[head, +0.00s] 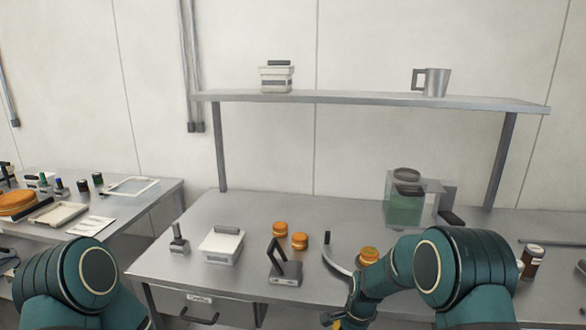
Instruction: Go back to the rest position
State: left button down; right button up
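My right arm (440,270) comes in from the right and bends down over the table's front edge. Its end, with a small yellow part (337,322), is cut off by the bottom edge, so the fingers cannot be made out. My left arm (80,275) shows at the lower left, and its gripper is out of view. Two orange filled rounds, one (280,228) and another (299,241), lie on the metal table (190,268). A third round (369,254) is on or over a round grey plate (336,256), partly behind my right arm.
A white lidded box (222,246), a small stamp-like tool (179,240) and a black-handled device (285,272) stand on the table. A clear container (405,205) stands behind the plate. A brown jar (532,262) stands right. A shelf (370,98) spans above.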

jog(key=s+a+f+n, duration=0.1)
jog(key=s+f+n, duration=0.2)
jog(key=s, duration=0.4)
jog(key=s+a+f+n+t+y+b, duration=0.1)
jog(key=s+f+n, duration=0.2)
jog(key=s, duration=0.5)
jog(key=s+a+f+n+y, duration=0.1)
jog(key=s+a+f+n, duration=0.1)
jog(key=s+n, duration=0.3)
jog(key=s+f, duration=0.1)
jog(key=s, duration=0.2)
jog(key=shift+f+t, duration=0.3)
